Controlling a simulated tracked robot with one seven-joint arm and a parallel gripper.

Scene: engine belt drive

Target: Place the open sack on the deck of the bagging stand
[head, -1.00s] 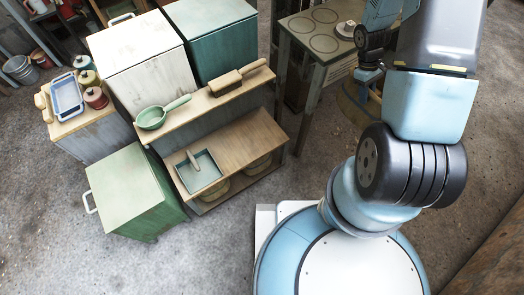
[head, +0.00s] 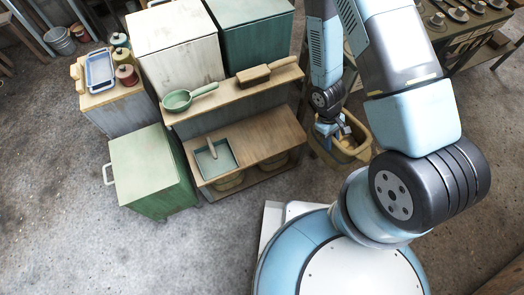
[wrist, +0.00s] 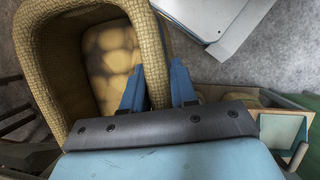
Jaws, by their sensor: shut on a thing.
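The open sack (head: 357,152) is tan and woven, with a thick rim and an open mouth. In the wrist view the sack (wrist: 48,75) fills the upper left, and rounded, potato-like lumps show inside it. My gripper (wrist: 156,80) is shut on the sack's wall at the rim, one blue finger on each side. In the head view my gripper (head: 328,125) holds the sack just right of a wooden two-level bench (head: 262,135). I cannot tell whether this bench is the bagging stand. The sack's underside is hidden.
A green pan (head: 178,101) and a brush (head: 253,76) lie on the bench's upper shelf. A tray with a scoop (head: 215,160) is on its lower board. A green cabinet (head: 150,165) stands to the left. A table with discs (head: 455,20) is at upper right.

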